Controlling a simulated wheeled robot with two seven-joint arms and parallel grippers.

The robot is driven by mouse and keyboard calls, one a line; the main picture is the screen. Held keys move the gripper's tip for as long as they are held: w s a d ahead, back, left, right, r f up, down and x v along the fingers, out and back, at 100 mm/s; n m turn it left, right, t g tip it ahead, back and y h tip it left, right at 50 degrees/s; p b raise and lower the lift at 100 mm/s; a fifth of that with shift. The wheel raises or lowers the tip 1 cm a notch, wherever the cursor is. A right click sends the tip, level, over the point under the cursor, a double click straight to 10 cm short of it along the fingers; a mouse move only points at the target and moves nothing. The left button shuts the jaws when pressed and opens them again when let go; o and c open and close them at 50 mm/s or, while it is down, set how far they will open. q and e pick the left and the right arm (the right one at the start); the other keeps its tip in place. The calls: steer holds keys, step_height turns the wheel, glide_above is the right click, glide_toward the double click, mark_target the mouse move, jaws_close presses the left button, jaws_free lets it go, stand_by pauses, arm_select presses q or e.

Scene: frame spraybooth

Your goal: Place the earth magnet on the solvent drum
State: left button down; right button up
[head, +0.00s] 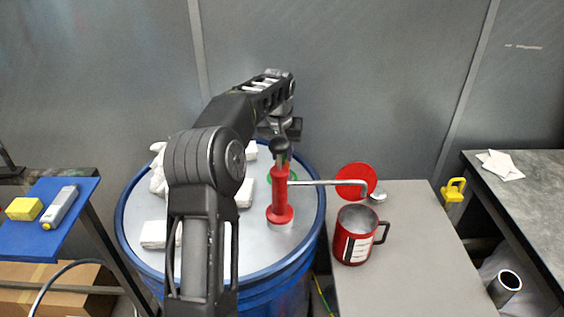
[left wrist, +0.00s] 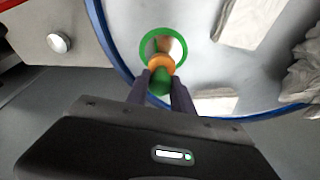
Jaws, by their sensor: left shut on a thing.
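My left gripper (left wrist: 160,88) is shut on the earth magnet (left wrist: 160,66), which shows a green body, an orange band and a shiny end pointing at the drum top. The shiny end appears within a green ring (left wrist: 143,53) marked on the blue-rimmed solvent drum (left wrist: 120,62). I cannot tell whether it touches the lid. In the head view my left gripper (head: 280,128) is above the far right part of the drum (head: 250,262), and the magnet is mostly hidden behind the red pump. My right gripper is not in view.
A red pump (head: 281,192) with a black knob stands on the drum, its spout (head: 325,183) reaching right. White blocks (head: 155,235) lie on the lid. A grey table (head: 420,260) holds a red mug (head: 352,240). A blue shelf (head: 70,215) is left; the wall is close behind.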

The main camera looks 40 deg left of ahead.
mark_target(282, 160)
arm_select(q)
steer(key=shift+f, duration=1.65)
steer(key=shift+f, duration=0.1)
steer(key=c, duration=1.1)
jaws_free()
steer(key=b+v, duration=0.1)
steer(key=v, duration=1.1)
